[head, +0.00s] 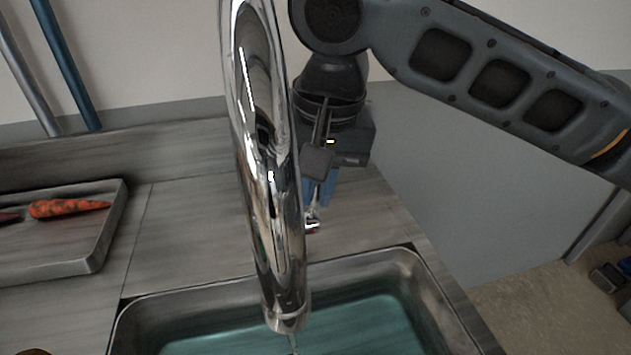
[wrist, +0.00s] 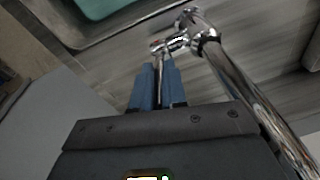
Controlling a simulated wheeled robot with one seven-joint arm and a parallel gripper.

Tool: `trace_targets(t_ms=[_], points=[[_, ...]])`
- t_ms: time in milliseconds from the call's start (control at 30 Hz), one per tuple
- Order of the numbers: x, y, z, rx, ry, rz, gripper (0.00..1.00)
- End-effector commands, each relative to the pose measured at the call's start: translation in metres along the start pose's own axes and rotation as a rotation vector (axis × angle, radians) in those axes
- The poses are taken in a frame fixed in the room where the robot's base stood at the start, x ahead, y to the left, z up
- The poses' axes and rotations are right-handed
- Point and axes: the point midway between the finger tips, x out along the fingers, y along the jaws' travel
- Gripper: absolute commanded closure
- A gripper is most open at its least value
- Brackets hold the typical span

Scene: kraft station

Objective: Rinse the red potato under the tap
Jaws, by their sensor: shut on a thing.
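The chrome tap (head: 262,150) arches over the sink (head: 405,262), its spout above teal water or a teal basin floor. A thin streak shows below the spout; it may be water. My gripper (head: 318,195) is behind the tap, pointing down. In the wrist view, its blue fingers (wrist: 164,75) are closed on the thin chrome tap lever (wrist: 165,55), beside the tap's base (wrist: 190,22). A small chrome end with a red mark (head: 312,224) shows below the fingers. I cannot make out a red potato in either view.
A grey tray (head: 60,268) on the left counter holds an orange carrot (head: 70,208) and a dark reddish thing (head: 10,216) cut by the frame. A brownish round edge (head: 32,352) shows at bottom left. Blue and grey rods stand at upper left.

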Motion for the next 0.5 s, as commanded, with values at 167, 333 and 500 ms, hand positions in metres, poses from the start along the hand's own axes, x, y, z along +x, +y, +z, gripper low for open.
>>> trace_targets(t_ms=[167, 333, 500], points=[[0.0001, -0.0001, 0.0000, 0.000, 0.000, 0.000, 0.75], [0.0000, -0.0001, -0.0001, 0.000, -0.001, 0.000, 0.62], [-0.0002, 0.0000, -0.0002, 0.000, -0.001, 0.000, 0.62]])
